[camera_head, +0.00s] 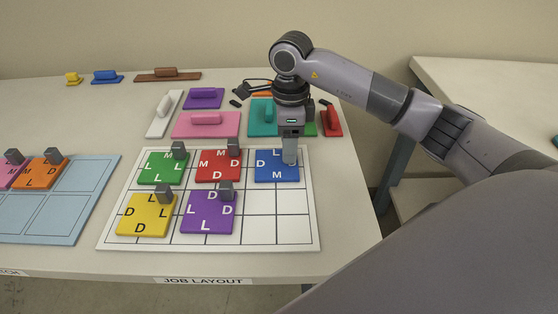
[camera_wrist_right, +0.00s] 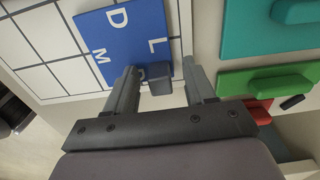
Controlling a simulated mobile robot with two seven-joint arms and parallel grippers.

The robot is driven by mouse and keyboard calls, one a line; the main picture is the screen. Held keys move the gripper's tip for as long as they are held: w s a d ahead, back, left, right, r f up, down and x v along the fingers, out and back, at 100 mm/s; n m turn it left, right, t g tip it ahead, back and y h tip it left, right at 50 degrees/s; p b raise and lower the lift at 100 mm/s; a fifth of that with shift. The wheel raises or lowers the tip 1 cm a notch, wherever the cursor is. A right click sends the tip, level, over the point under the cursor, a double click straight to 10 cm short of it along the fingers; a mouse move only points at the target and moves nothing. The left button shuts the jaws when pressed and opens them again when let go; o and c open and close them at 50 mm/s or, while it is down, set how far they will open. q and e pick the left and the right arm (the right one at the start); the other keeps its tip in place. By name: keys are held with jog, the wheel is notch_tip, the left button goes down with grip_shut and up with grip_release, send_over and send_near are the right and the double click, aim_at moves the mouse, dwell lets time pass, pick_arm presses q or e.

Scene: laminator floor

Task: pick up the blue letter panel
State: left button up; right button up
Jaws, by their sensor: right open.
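The blue letter panel (camera_head: 276,172) lies flat in the top right cell area of the white job layout board (camera_head: 265,232). White letters D, L and M show on it. In the right wrist view the blue panel (camera_wrist_right: 118,42) has a grey block handle (camera_wrist_right: 160,80) at its edge. My right gripper (camera_head: 290,160) is above the panel's right part in the head view. In the right wrist view its two open fingers (camera_wrist_right: 160,88) stand on either side of the handle, with nothing gripped. Finger contact with the panel cannot be told. My left gripper is not in view.
Green (camera_head: 163,168), red (camera_head: 218,166), yellow (camera_head: 146,215) and purple (camera_head: 208,212) letter panels share the board. A light blue tray (camera_head: 75,200) holds an orange panel (camera_head: 40,173). Several handled blocks, including a pink one (camera_head: 206,125), lie behind. The board's lower right cells are clear.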

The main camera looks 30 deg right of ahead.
grip_shut()
jog(key=shift+r, duration=0.15)
